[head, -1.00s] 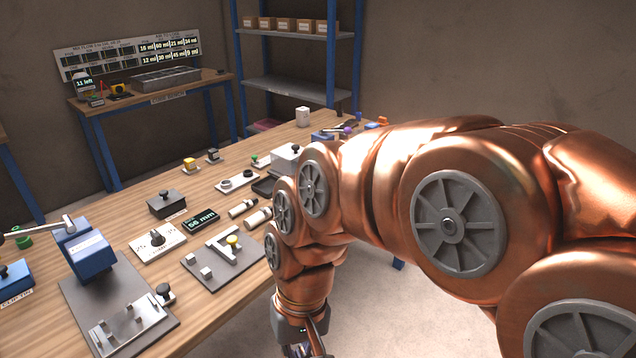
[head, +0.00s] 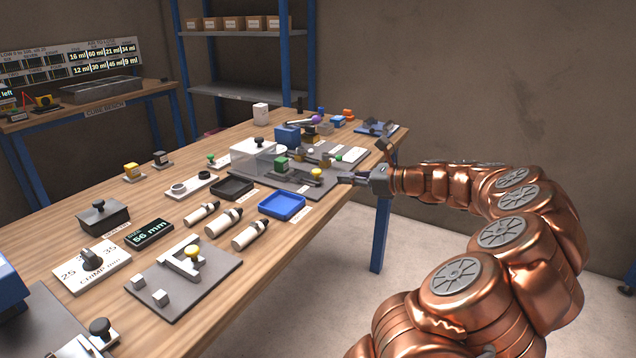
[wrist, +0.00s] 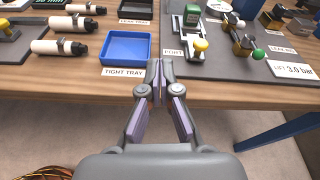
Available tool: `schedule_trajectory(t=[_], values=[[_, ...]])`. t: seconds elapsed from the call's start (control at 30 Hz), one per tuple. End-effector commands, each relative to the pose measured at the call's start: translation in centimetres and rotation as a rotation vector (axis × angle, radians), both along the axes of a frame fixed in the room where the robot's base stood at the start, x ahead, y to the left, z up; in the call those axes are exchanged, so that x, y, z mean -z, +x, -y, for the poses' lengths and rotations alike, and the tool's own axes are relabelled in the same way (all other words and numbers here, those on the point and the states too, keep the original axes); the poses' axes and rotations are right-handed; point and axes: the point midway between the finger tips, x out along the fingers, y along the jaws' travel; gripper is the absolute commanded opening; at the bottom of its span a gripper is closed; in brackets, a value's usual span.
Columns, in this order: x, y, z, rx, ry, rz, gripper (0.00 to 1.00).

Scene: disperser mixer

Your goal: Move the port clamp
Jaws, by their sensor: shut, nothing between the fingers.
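A clamp-like fixture with a yellow knob (wrist: 200,44) stands beside the label reading PORT (wrist: 173,52) in the wrist view. I take it for the port clamp. A green block (wrist: 191,15) is at its far end. In the head view the yellow knob (head: 316,173) and green block (head: 281,166) are on the dark plate at the table's right edge. My gripper (wrist: 160,72) is shut and empty. Its tips are at the table's front edge, between the blue tray and the PORT label, apart from the knob. In the head view my gripper (head: 345,178) is just right of the knob.
A blue tray (wrist: 104,57) labelled TIGHT TRAY is left of my fingertips. Several white bottles (head: 223,222) lie left of it. Small valve-like parts (wrist: 243,42) and a pressure sign (wrist: 291,70) are to the right. The floor before the table is open.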

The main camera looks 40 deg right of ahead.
Motion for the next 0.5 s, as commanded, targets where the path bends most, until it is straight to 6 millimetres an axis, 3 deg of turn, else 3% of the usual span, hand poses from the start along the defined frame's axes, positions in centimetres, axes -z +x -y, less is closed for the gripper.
schedule_trajectory(t=[0.03,0.1,0.2,0.37,0.5], values=[[1.3,-1.0,2.4,0.059,0.046,0.006,0.0],[1.8,-2.0,4.4,0.113,0.093,0.015,0.0],[2.2,-2.6,5.9,0.153,0.128,0.023,0.0],[2.5,-1.5,5.8,0.157,0.139,0.023,0.0],[3.0,0.6,5.4,0.153,0.137,0.021,0.0]])
